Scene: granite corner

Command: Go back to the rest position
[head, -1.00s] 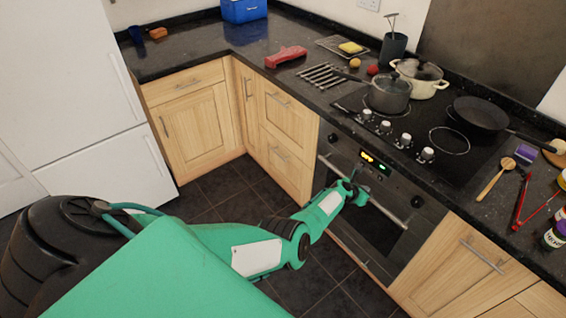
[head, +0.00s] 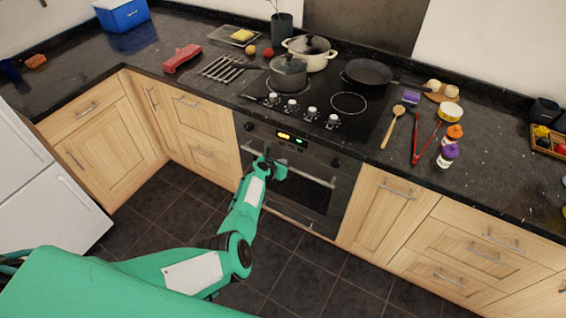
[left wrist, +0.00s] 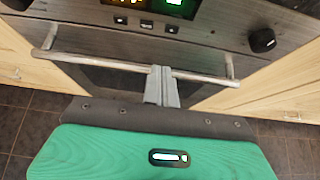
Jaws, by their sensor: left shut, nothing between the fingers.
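My left gripper (head: 270,166) is in front of the oven (head: 300,198), near its door handle (head: 318,179). In the left wrist view my left gripper's fingers (left wrist: 161,72) are together with nothing between them. They overlap the oven handle (left wrist: 205,76) in that view; I cannot tell whether they touch it. The oven door looks closed. My left arm is stretched forward from the lower left. My right gripper is not in view.
The dark worktop (head: 480,185) holds a grey pot (head: 288,74), a cream pot (head: 312,52), a frying pan (head: 368,73), red tongs (head: 417,145) and a wooden spoon (head: 392,126). Wooden cabinets flank the oven. The dark tiled floor (head: 290,270) before it is clear.

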